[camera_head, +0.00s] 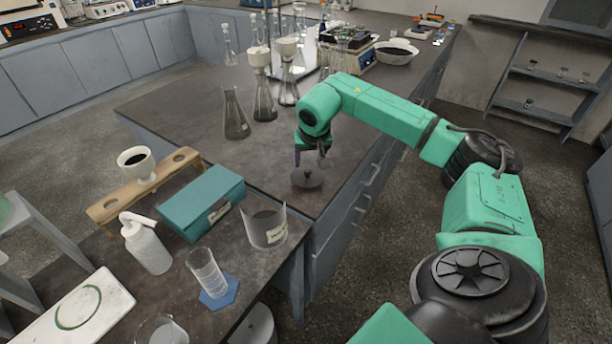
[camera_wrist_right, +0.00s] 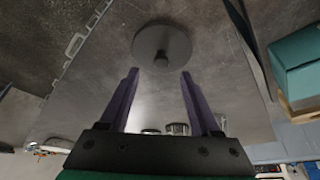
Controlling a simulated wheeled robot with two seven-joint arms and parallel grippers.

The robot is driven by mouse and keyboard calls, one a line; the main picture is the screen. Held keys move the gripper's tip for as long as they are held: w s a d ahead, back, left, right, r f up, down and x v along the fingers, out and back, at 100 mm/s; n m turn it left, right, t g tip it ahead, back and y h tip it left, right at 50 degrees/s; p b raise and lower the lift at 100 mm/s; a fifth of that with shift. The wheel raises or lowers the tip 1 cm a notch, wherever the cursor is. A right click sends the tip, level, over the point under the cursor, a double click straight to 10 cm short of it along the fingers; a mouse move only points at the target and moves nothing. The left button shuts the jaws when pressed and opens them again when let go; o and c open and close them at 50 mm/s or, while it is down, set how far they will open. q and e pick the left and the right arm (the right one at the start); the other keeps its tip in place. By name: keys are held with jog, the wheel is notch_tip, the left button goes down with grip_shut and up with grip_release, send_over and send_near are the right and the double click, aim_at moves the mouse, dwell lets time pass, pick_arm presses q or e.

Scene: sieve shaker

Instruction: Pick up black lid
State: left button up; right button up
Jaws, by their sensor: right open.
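The black lid (camera_head: 307,179) is a dark round disc with a small knob, lying flat on the dark bench top near its edge. In the right wrist view the lid (camera_wrist_right: 162,42) lies just beyond the fingertips, its knob roughly centred between them. My right gripper (camera_head: 310,160) is above the lid in the head view, pointing down. In the right wrist view my right gripper (camera_wrist_right: 158,73) has its two purple fingers spread apart with nothing between them. My left gripper is not in view.
A glass beaker (camera_head: 264,226) and a teal box (camera_head: 201,202) stand left of the lid. Several flasks, one of them a conical flask (camera_head: 235,115), stand farther back. Drawers with handles (camera_head: 361,203) run below the bench edge. The bench around the lid is clear.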

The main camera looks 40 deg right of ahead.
aim_at(308, 170)
jog(key=x, duration=0.4)
jog(key=shift+s+f+p, duration=0.1)
jog(key=shift+p, duration=0.25)
jog(key=shift+f, duration=0.15)
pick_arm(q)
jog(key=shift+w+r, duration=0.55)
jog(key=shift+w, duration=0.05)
pick_arm(e)
grip_shut()
